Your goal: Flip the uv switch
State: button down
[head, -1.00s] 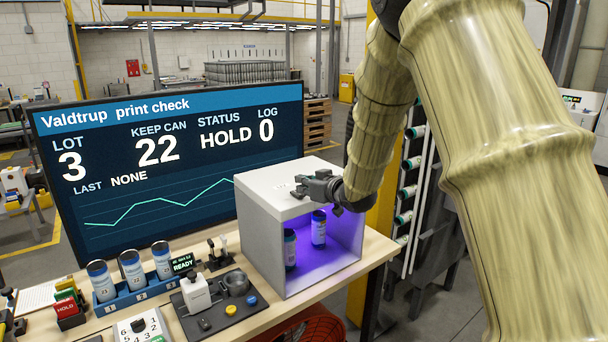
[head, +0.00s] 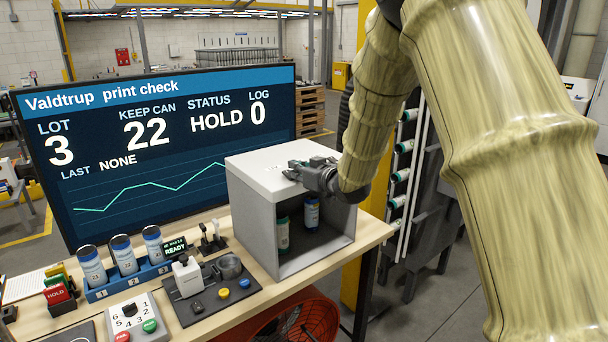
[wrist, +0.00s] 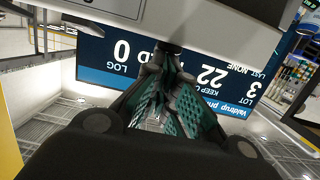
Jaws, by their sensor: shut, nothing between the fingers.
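The white UV box (head: 262,172) stands at the right end of the table with its open front facing me. Its inside is unlit and grey. Two cans stand inside: one with a blue label (head: 311,213) and one with a green cap (head: 283,232). My gripper (head: 291,170) is at the top of the box, toward its right side, shut and empty. I cannot make out the UV switch in the head view. In the wrist view my closed green-padded fingers (wrist: 172,92) are near a small dark stem (wrist: 173,48) at a pale panel; I cannot tell if they touch.
A large screen (head: 160,140) reads HOLD, keep can 22, log 0. Several cans stand in a blue rack (head: 130,285). A dark fixture board (head: 215,308), a numbered dial box (head: 137,318) and a red HOLD block (head: 57,294) occupy the table front.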

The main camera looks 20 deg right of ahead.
jog(key=shift+a+r, duration=0.15)
jog(key=shift+a, duration=0.05)
jog(key=shift+r, duration=0.2)
jog(key=r, duration=0.1)
jog(key=r+p, duration=0.2)
jog(key=shift+s+d+r, duration=0.2)
jog(key=shift+s+d, duration=0.15)
jog(key=f+b+v, duration=0.1)
jog(key=b+v, duration=0.3)
jog(key=v, duration=0.6)
jog(key=shift+f, duration=0.35)
jog(key=shift+s, duration=0.1)
